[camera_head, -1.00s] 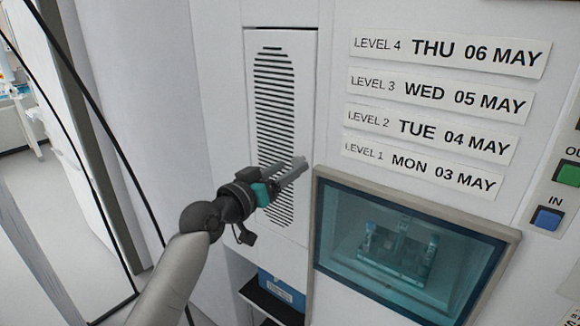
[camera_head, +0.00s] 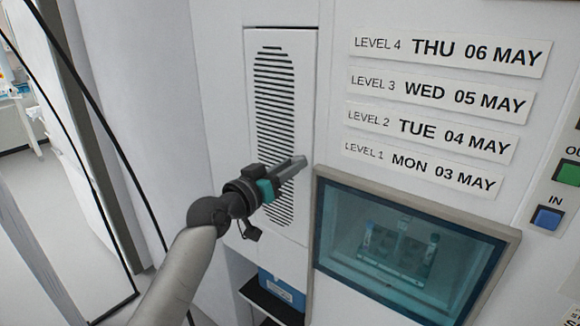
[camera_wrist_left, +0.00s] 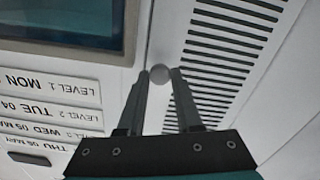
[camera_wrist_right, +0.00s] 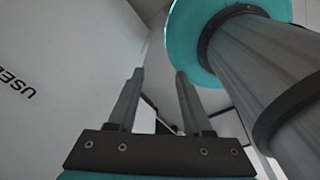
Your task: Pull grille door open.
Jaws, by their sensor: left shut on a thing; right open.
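The grille door (camera_head: 277,60) is a tall white panel with dark horizontal slots, left of the level labels. It looks flush with the cabinet. My left gripper (camera_head: 300,163) is at the door's right edge. In the left wrist view, its fingers (camera_wrist_left: 160,78) are shut on a small round grey knob (camera_wrist_left: 160,74) beside the slots (camera_wrist_left: 235,50). The fingers hide the knob in the head view. My right gripper (camera_wrist_right: 158,78) is open and empty, near a white surface, and is not in the head view.
A glass window (camera_head: 400,250) with a tube rack behind it is right of the door. Below the door is an open niche with a blue box (camera_head: 282,290). Green and blue buttons (camera_head: 548,218) are at the far right. Open floor (camera_head: 50,200) shows at the left.

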